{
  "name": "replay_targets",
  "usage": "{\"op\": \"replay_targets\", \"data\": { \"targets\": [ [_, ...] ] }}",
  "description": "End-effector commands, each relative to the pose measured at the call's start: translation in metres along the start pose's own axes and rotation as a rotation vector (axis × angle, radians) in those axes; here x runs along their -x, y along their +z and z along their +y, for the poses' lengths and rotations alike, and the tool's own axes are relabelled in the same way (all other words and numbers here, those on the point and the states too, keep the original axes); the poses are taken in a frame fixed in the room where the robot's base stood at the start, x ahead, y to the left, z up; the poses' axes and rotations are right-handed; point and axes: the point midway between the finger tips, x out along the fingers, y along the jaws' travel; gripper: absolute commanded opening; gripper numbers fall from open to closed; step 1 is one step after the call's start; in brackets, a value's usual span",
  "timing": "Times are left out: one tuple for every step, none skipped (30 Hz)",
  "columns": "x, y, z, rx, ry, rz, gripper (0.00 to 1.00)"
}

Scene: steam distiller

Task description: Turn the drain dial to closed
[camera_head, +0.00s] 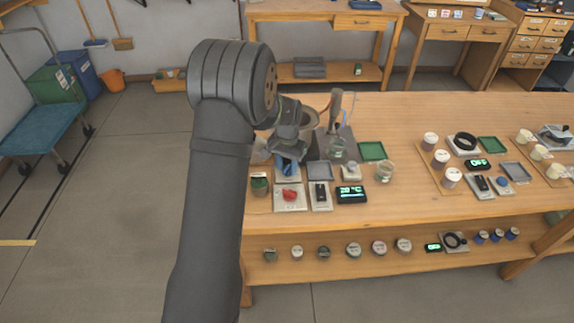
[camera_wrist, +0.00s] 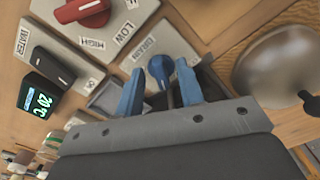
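The drain dial (camera_wrist: 160,69) is a blue knob on a pale plate labelled DRAIN in the wrist view. My gripper (camera_wrist: 161,76) has its two blue fingers apart, one on each side of the knob. I cannot tell whether the fingers touch it. The dial's lower part and any closed mark are hidden by the gripper.
Close by are a red dial (camera_head: 290,196) marked HIGH and LOW, a black WATER switch (camera_head: 320,196) and a 20 °C display (camera_head: 351,194). A metal vessel (camera_wrist: 280,65) stands at the right in the wrist view. A green tray (camera_head: 372,151) lies right of my gripper.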

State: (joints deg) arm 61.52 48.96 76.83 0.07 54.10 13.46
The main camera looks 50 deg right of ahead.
Motion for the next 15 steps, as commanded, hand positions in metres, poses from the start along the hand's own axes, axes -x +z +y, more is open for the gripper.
{"op": "replay_targets", "data": {
  "targets": [
    [-0.0010, 0.0000, 0.0000, 0.000, 0.000, 0.000, 0.35],
    [-0.0013, -0.0001, 0.0000, 0.000, 0.000, 0.001, 0.35],
    [-0.0014, -0.0001, 0.0000, 0.000, 0.000, 0.001, 0.35],
    [-0.0014, -0.0001, 0.0000, 0.000, 0.000, 0.001, 0.35],
    [-0.0013, -0.0001, 0.0000, 0.000, 0.000, 0.001, 0.35],
    [-0.0012, -0.0001, 0.0000, 0.000, 0.000, 0.001, 0.35],
    [-0.0012, -0.0001, 0.0000, 0.000, 0.000, 0.001, 0.35],
    [-0.0012, -0.0001, 0.0000, 0.000, 0.000, 0.001, 0.35],
    [-0.0011, -0.0001, -0.0001, 0.000, 0.000, 0.001, 0.27],
    [-0.0011, -0.0001, -0.0001, 0.000, 0.000, 0.000, 0.21],
    [-0.0011, -0.0001, -0.0001, 0.000, 0.000, 0.000, 0.15],
    [-0.0010, -0.0001, -0.0001, 0.000, 0.000, 0.000, 0.07],
    [-0.0010, -0.0001, 0.0000, 0.000, 0.000, 0.000, 0.01],
    [-0.0010, -0.0001, 0.0000, 0.000, 0.000, 0.000, 0.00],
    [-0.0010, -0.0001, 0.0000, 0.000, 0.000, 0.000, 0.00]
  ]
}}
